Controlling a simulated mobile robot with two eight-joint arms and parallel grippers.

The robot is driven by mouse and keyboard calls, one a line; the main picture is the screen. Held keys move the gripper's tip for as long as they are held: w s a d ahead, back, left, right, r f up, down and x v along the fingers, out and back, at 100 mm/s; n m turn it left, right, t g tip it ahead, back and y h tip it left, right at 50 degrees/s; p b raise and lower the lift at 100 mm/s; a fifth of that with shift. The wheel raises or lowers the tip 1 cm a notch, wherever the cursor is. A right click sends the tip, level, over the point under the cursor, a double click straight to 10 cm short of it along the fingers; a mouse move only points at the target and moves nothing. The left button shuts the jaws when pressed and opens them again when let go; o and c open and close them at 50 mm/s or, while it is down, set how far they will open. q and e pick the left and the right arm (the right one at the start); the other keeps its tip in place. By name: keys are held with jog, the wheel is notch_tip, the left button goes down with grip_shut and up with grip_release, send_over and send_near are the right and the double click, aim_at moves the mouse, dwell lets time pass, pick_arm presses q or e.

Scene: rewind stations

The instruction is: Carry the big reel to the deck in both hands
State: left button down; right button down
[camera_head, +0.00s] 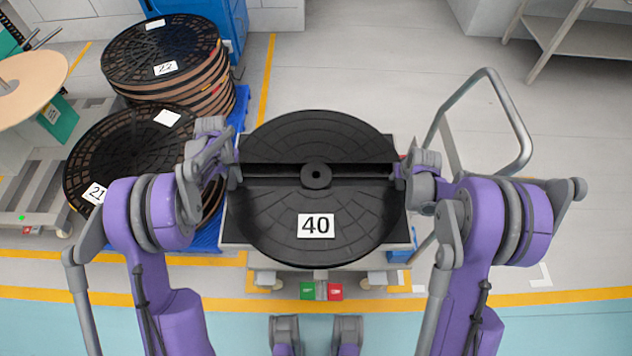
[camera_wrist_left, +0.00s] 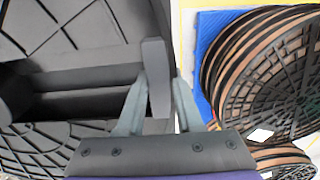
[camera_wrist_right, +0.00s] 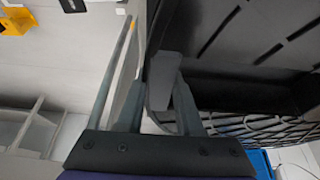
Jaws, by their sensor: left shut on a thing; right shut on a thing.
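The big reel (camera_head: 316,133) is a large black reel with a round hub in the middle and a white card reading 40. It lies face up in front of me over a grey wheeled cart (camera_head: 234,238). I cannot tell whether it touches the cart. My left gripper (camera_head: 233,180) is shut on its left edge, and the reel also shows in the left wrist view (camera_wrist_left: 85,78). My right gripper (camera_head: 400,176) is shut on its right edge, and the reel's dark underside or rim fills the right of the right wrist view (camera_wrist_right: 235,90).
Black-and-brown reels marked 22 (camera_head: 161,52) and 21 (camera_head: 110,150) are stacked on a blue pallet (camera_head: 207,240) close at left. A grey stand (camera_head: 30,190) with a tan disc (camera_head: 32,80) is far left. The cart's handle (camera_head: 510,110) rises at right.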

pick_arm(q)
jog(key=shift+f, duration=0.25)
pick_arm(e)
jog(key=shift+f, duration=0.25)
pick_arm(q)
jog(key=c, duration=1)
grip_release()
jog(key=shift+f, duration=0.2)
pick_arm(e)
jog(key=c, duration=1)
grip_release()
jog(key=shift+f, duration=0.2)
pick_arm(q)
jog(key=o, duration=0.4)
pick_arm(e)
jog(key=o, duration=0.4)
pick_arm(q)
jog(key=shift+o, duration=0.2)
pick_arm(e)
jog(key=shift+o, duration=0.2)
pick_arm(q)
jog(key=shift+r, duration=0.15)
